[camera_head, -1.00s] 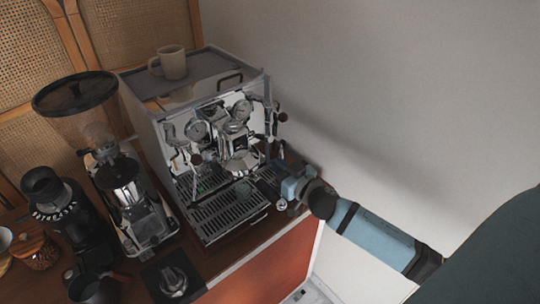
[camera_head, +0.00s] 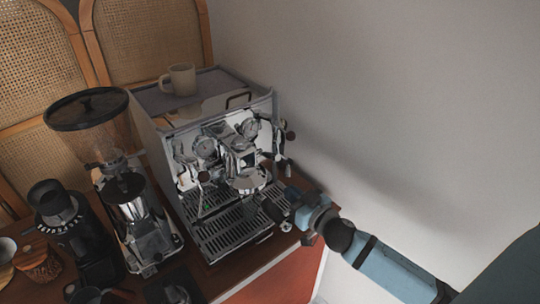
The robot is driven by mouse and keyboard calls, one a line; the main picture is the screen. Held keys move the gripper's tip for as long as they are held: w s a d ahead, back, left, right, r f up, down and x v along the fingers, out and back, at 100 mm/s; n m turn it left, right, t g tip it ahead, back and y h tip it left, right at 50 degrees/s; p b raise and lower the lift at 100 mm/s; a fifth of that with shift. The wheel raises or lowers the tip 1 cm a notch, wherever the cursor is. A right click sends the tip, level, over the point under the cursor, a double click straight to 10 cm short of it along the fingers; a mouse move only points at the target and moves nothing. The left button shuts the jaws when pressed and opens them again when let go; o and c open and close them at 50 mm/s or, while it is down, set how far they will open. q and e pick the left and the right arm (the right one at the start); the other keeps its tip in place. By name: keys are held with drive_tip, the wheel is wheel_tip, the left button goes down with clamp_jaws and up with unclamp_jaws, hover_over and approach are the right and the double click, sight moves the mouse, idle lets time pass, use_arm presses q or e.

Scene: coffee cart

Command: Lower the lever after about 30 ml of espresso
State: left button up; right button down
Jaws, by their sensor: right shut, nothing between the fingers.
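The espresso machine (camera_head: 222,215) stands on the wooden counter, with two gauges and a chrome group head (camera_head: 249,178) on its front. I cannot single out the brew lever beside the group at this size. My right gripper (camera_head: 273,206) is at the machine's front right, low, near the drip tray (camera_head: 232,240) and below the group head. It is shut and appears empty; dark parts there blend together, so I cannot tell whether it touches anything. No cup or coffee stream is discernible under the group. My left gripper is not in view.
A beige mug (camera_head: 181,80) sits on top of the machine. A grinder with a dark-lidded hopper (camera_head: 90,110) and a smaller black grinder (camera_head: 75,225) stand to the left. A plain wall is to the right, with free room around my right arm.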

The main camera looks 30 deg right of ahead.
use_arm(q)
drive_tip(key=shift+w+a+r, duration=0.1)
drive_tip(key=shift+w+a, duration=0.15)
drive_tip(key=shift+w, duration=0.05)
